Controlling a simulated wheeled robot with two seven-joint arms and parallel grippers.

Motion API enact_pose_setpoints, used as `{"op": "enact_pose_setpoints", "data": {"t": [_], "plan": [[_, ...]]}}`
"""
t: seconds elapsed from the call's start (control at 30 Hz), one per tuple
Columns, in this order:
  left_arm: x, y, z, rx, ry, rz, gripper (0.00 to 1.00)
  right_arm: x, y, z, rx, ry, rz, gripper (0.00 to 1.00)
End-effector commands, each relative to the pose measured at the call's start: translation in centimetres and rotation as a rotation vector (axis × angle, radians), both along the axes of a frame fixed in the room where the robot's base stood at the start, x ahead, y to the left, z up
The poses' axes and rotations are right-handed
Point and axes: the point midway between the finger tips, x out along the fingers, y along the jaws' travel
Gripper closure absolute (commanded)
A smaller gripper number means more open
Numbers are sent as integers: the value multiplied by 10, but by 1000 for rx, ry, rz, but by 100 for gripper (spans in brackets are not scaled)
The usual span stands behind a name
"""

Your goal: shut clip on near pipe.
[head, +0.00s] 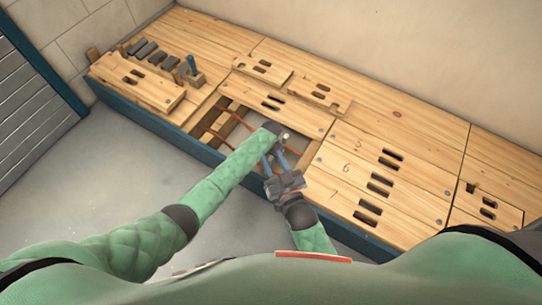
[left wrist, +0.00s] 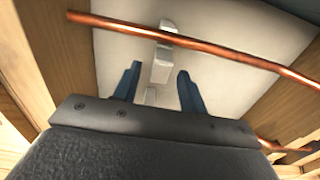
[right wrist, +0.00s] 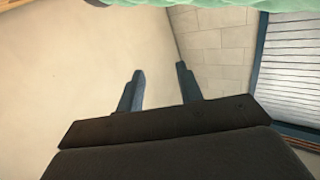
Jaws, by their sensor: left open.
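In the left wrist view a copper pipe (left wrist: 215,45) crosses the top of an open bay. A pale grey clip (left wrist: 161,68) sits at this pipe, with one part above it and a block below. I cannot tell which pipe is the near one or whether the clip is shut. My left gripper (left wrist: 158,78) is open and empty, its fingertips apart on either side below the clip's block. In the head view its fingers are mostly hidden. My right gripper (right wrist: 158,68) is open and empty, held above the bench front.
A second copper pipe (left wrist: 290,149) shows at lower right in the left wrist view. Wooden panels (head: 375,175) with slots surround the bay.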

Motion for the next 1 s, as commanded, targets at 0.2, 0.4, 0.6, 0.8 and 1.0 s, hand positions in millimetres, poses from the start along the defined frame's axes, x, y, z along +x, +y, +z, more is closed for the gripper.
{"op": "enact_pose_setpoints", "data": {"t": [0.2, 0.4, 0.6, 0.8, 1.0], "plan": [[0, 0, 0, 0, 0, 0, 74, -1, 1, -1, 0, 2, 0, 64], [0, 0, 0, 0, 0, 0, 100, -1, 0, -1, 0, 3, 0, 64], [0, 0, 1, -2, -3, 0, 100, -1, 0, -3, -3, 14, 2, 64], [-1, 1, 2, -14, -19, 0, 100, -10, -1, -45, -34, 136, 9, 64], [-3, 3, 3, -38, -52, 1, 100, -36, -3, -111, -78, 345, 26, 64]]}}
